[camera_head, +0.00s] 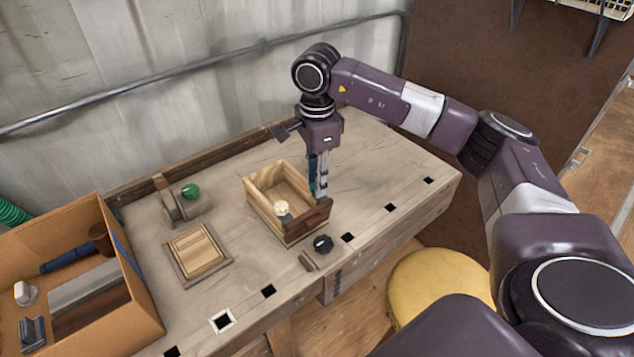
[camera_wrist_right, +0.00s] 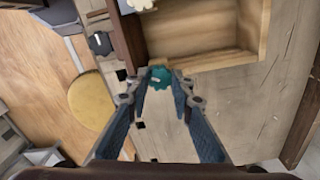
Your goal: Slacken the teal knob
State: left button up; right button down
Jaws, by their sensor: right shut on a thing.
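The teal knob (camera_wrist_right: 158,77) shows in the right wrist view between the fingertips of my right gripper (camera_wrist_right: 161,76), beside the wooden box. My right gripper is shut on it, with a finger on each side. In the head view my right gripper (camera_head: 319,190) points down at the right side of the open wooden box (camera_head: 257,208). There the fingers hide most of the knob, and I cannot tell what it is fixed to. My left gripper is not in view.
A green knob (camera_head: 190,191) sits on a clamp-like fixture to the left. A cardboard box (camera_head: 139,285) with tools stands at the left. A yellow stool (camera_head: 440,285) is below the bench's front edge.

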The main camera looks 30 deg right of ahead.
jog(key=shift+n, duration=0.5)
jog(key=c, duration=1.7)
grip_release()
notch_tip(320, 180, up, 12)
